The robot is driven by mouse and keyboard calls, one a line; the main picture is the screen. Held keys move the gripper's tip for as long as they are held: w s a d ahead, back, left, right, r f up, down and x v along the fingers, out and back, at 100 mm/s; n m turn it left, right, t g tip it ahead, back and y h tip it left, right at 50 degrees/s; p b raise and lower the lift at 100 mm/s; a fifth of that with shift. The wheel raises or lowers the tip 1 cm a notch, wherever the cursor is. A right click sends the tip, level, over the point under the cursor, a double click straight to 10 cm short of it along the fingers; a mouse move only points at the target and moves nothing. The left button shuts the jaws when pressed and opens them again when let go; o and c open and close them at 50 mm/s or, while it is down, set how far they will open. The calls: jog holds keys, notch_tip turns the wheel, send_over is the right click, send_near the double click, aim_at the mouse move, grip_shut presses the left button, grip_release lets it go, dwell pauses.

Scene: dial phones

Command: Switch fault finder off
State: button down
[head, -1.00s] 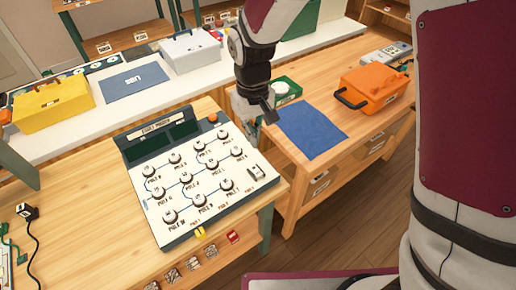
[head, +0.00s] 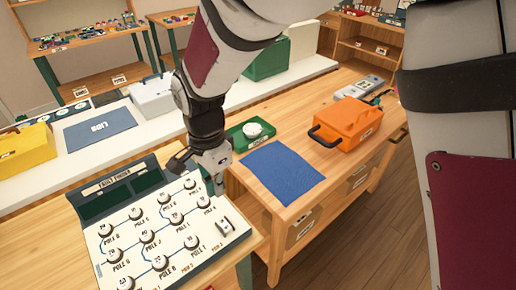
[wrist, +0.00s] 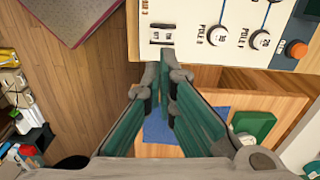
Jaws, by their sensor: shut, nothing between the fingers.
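The fault finder (head: 140,213) is a sloped white panel with a dark green frame, rows of round dials and two dark display windows. Its small switch (head: 225,227) sits at the lower right corner; it also shows in the wrist view (wrist: 162,34) near the panel edge. I cannot tell which position it is in. My gripper (head: 219,190) is shut and empty, pointing down near the panel's right edge, just behind the switch. In the wrist view the closed fingertips (wrist: 158,68) are just below the switch, apparently not touching it.
An orange-red button (wrist: 296,49) is at the panel's far corner. Right of the panel, a wooden bench holds a blue mat (head: 282,172), a green box with a white round top (head: 252,131) and an orange case (head: 347,122). Wooden floor (head: 375,225) lies at right.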

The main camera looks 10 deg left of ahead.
aim_at(225, 226)
jog(key=shift+m, duration=0.3)
jog(key=shift+f, duration=0.1)
notch_tip(225, 226, down, 14)
jog(key=shift+r, duration=0.1)
dwell(0.6)
jog(key=shift+s+d+p, duration=0.1)
jog(key=shift+p, duration=0.2)
